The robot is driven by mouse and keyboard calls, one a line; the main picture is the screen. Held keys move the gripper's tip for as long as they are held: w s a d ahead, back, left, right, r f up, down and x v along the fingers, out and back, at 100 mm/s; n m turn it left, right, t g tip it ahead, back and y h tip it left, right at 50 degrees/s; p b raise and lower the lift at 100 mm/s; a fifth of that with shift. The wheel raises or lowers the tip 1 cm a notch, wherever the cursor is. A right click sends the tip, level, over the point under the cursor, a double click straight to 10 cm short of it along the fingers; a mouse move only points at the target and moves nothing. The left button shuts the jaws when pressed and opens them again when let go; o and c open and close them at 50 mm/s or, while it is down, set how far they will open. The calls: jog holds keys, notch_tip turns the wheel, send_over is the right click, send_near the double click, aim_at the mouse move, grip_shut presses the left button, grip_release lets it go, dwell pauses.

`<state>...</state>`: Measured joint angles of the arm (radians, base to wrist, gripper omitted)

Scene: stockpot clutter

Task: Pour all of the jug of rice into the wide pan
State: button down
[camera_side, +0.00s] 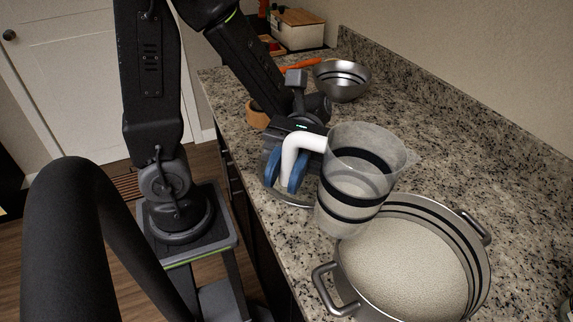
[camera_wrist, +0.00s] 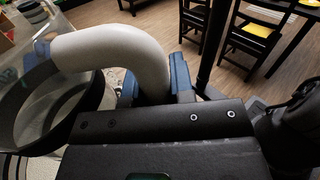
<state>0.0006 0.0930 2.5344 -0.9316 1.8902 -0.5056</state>
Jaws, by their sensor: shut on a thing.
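A clear jug (camera_side: 352,180) with black bands and a white handle (camera_side: 300,143) hangs above the left rim of the wide pan. It leans slightly, with its spout to the right. I see no clear rice in the jug; its lower part is cloudy. My gripper (camera_side: 285,172) is shut on the handle with its blue fingertips. The wide steel pan (camera_side: 472,262) stands on the counter, with a broad pale layer of rice (camera_side: 405,265) in it. In the wrist view, the handle (camera_wrist: 115,48) runs between the blue fingertips and the jug's dark-banded rim is at left.
A steel bowl (camera_side: 342,82) stands farther back on the granite counter (camera_side: 420,125). A tan ring (camera_side: 257,116), an orange item (camera_side: 300,66) and a white box with a wooden lid (camera_side: 297,30) are also at the back. A small item is cut off at the lower right edge.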

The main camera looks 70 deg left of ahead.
aim_at(317, 136)
jog(key=shift+w+d+r+n, duration=0.45)
jog(key=shift+r+n, duration=0.4)
jog(key=shift+n, duration=1.15)
jog(key=shift+w+d+r+n, duration=0.4)
jog(key=shift+r+n, duration=0.5)
jog(key=shift+n, duration=1.1)
jog(key=shift+w+d+r+n, duration=0.4)
jog(key=shift+r+n, duration=0.45)
jog(key=shift+n, duration=1.15)
jog(key=shift+w+d+r+n, duration=0.45)
jog(key=shift+w+r+n, duration=0.05)
jog(key=shift+w+n, duration=0.15)
jog(key=shift+w+d+r+n, duration=0.4)
jog(key=shift+w+r+n, duration=0.1)
jog(key=shift+w+n, duration=0.15)
jog(key=shift+r, duration=0.1)
jog(key=w+d+r+n, duration=0.3)
jog(key=w+d+n, duration=0.4)
jog(key=w, duration=0.1)
jog(key=shift+n, duration=0.4)
